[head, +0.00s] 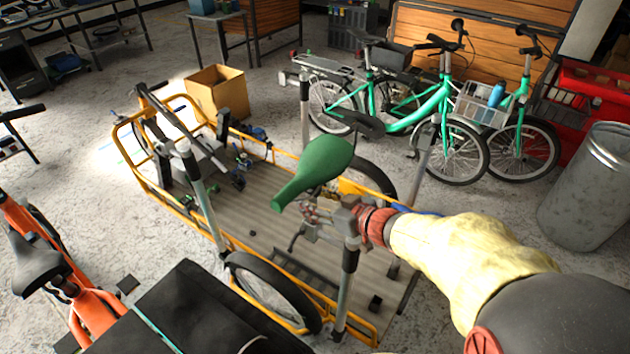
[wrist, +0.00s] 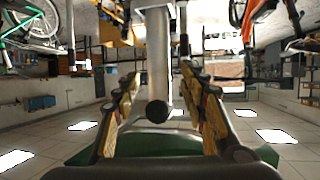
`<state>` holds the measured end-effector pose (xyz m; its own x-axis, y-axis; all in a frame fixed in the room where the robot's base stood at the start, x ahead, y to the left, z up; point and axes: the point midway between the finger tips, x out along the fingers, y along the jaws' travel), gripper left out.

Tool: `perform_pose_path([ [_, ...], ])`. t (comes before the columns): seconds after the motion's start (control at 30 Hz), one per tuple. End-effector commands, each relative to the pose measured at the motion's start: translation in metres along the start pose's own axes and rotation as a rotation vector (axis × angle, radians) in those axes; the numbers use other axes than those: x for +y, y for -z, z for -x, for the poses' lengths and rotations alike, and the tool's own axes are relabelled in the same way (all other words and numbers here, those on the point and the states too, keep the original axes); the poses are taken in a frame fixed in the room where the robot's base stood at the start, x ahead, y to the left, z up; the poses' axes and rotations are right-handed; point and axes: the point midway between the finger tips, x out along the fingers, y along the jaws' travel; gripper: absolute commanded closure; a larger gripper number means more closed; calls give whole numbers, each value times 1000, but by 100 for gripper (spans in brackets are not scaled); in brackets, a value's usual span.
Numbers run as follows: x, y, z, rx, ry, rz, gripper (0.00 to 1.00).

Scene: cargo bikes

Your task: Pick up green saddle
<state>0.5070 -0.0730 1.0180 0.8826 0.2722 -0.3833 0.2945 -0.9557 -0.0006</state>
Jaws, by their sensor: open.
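The green saddle (head: 318,165) is in the middle of the head view, above the yellow-framed cargo bed, its narrow end toward the lower left. My gripper (head: 318,214) reaches in from the right, close below the saddle in the picture. In the wrist view my gripper (wrist: 160,85) has its two fingers apart, with a pale post (wrist: 157,50) showing between or beyond them. Green surfaces (wrist: 75,154) at the bottom of the wrist view look like the saddle, mostly hidden by the gripper body. I cannot tell whether the fingers touch it.
The cargo bed (head: 180,205) holds upright grey posts, including one (head: 345,285) close to my gripper. Green bikes (head: 430,110) stand at the back right, a metal bin (head: 590,190) at right, an orange bike (head: 50,245) at left.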

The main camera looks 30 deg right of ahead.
Motion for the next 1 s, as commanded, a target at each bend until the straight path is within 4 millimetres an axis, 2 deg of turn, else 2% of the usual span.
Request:
perform_pose_path([
  [0.03,0,-2,-8,1,2,1,57],
  [0.13,0,-1,-16,1,1,1,57],
  [0.4,1,1,-17,0,-1,0,57],
  [1.0,1,1,-17,1,-1,0,92],
])
